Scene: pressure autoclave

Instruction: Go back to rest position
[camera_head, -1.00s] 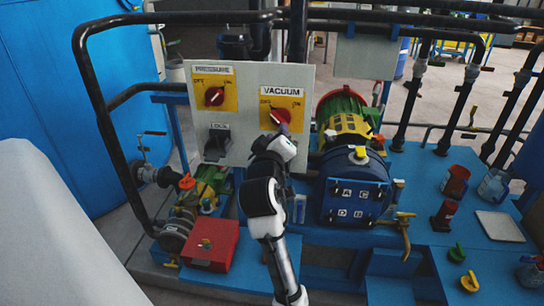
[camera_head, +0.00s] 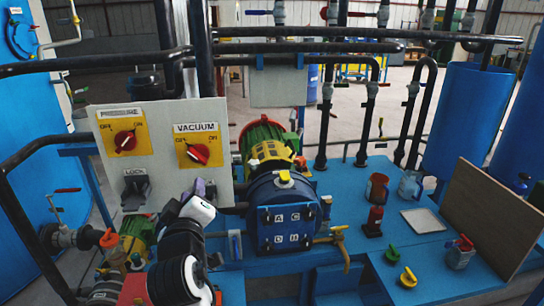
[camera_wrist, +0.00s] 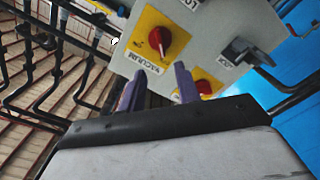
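My gripper (camera_head: 205,187) is raised in front of the control panel (camera_head: 160,172), just below the vacuum knob (camera_head: 198,153). In the wrist view, its two purple fingers (camera_wrist: 160,84) are apart with nothing between them. The red vacuum knob also shows there (camera_wrist: 168,42), beyond the fingertips and not touched. The red pressure knob (camera_head: 125,140) is on the panel's left, with the lock lever (camera_head: 135,188) below it. My arm hangs over the lower left of the head view and hides part of the valves there.
A blue drum vessel (camera_head: 265,212) stands right of the panel. Black pipes (camera_head: 300,47) cross above it. On the blue table (camera_head: 345,200) are a red cup (camera_head: 377,187), a jar (camera_head: 410,185), a white plate (camera_head: 423,220) and green (camera_head: 392,254) and yellow (camera_head: 408,278) knobs. A brown board (camera_head: 490,215) leans at right.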

